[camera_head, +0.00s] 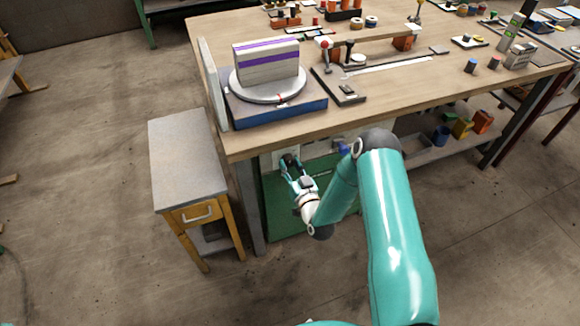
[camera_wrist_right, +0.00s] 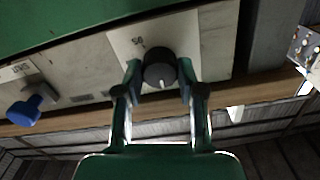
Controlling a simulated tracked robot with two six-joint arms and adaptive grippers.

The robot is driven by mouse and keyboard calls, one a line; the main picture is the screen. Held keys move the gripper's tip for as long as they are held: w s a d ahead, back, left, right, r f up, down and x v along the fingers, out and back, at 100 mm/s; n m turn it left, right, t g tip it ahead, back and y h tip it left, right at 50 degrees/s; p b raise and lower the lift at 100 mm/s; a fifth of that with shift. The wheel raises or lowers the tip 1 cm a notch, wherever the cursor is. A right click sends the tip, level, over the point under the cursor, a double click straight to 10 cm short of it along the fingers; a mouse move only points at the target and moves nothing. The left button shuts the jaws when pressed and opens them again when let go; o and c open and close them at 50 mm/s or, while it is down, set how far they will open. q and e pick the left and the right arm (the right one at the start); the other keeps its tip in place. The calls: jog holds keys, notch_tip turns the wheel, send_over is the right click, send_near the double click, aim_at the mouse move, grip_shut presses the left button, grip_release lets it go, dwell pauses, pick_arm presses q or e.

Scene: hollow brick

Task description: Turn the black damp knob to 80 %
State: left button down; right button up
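The black damp knob (camera_wrist_right: 160,66) sits on a light panel in the right wrist view, with a short white pointer line pointing to the bottom of the picture. A small printed mark that looks like 50 stands on the plate above it. My right gripper (camera_wrist_right: 159,78) has one finger on each side of the knob, with a narrow gap seeming to show; contact is not clear. My left gripper is not in view.
A blue handle (camera_wrist_right: 24,110) is on the same panel, left of the knob in the wrist view. In the head view, the wooden table (camera_head: 420,105) overhangs the panel. A small grey-topped cabinet (camera_head: 185,150) stands left of my right gripper. The floor in front is clear.

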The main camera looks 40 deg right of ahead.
jog(key=shift+c, duration=1.3)
jog(key=shift+a, duration=0.25)
jog(key=shift+c, duration=0.9)
jog(key=shift+d, duration=0.15)
jog(key=shift+f+m+b, duration=0.25)
jog(key=shift+m+b, duration=1.15)
jog(key=shift+b, duration=0.2)
jog(key=m+b, duration=1.4)
jog(key=shift+s+d+f+b, duration=0.1)
jog(key=shift+d+f+b, duration=0.05)
jog(key=shift+b, duration=0.25)
jog(key=shift+m+b, duration=1.3)
jog(key=shift+m, duration=0.3)
